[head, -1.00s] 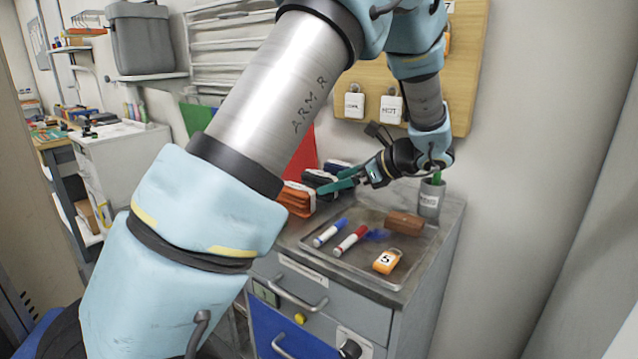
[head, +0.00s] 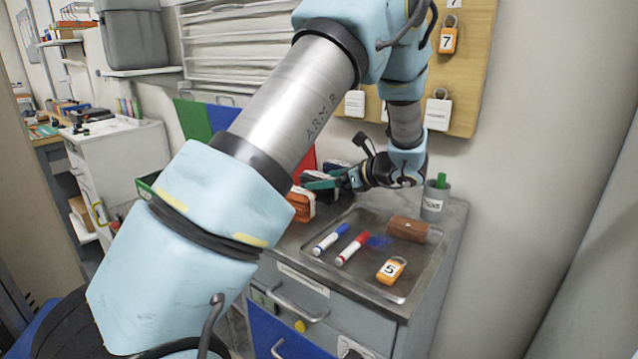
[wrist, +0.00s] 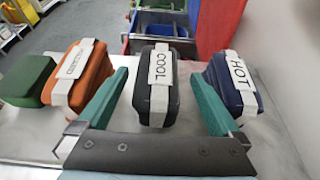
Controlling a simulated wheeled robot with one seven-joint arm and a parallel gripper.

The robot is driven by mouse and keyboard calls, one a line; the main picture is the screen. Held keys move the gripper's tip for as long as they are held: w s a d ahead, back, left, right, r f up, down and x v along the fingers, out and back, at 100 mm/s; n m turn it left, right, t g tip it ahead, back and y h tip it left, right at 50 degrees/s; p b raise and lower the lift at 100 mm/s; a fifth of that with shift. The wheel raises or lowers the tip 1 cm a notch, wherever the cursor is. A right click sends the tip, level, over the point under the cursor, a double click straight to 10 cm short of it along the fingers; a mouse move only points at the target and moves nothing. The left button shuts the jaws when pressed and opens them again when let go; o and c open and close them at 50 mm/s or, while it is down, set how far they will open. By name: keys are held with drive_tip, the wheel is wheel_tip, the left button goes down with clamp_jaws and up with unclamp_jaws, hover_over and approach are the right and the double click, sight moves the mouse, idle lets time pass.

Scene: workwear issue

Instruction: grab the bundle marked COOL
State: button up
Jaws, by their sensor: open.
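The bundle marked COOL (wrist: 156,102) is dark grey with a white band, and stands in the middle of the wrist view. My gripper (wrist: 158,88) is open, with one green finger on each side of it. The fingers look apart from its sides, with gaps showing. In the head view my gripper (head: 322,181) is low over the back of the cabinet top, and the dark bundles there are partly hidden by it.
A navy bundle marked HOT (wrist: 234,82) stands close to the right finger. An orange bundle (wrist: 80,75) and a green one (wrist: 27,80) stand left. A metal tray (head: 345,262) with markers, a brown case and an orange padlock lies in front.

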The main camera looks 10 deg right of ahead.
drive_tip(key=x, duration=0.2)
drive_tip(key=shift+w+a+f, duration=0.1)
drive_tip(key=shift+w+a, duration=0.05)
drive_tip(key=shift+a, duration=0.05)
drive_tip(key=c, duration=1.6)
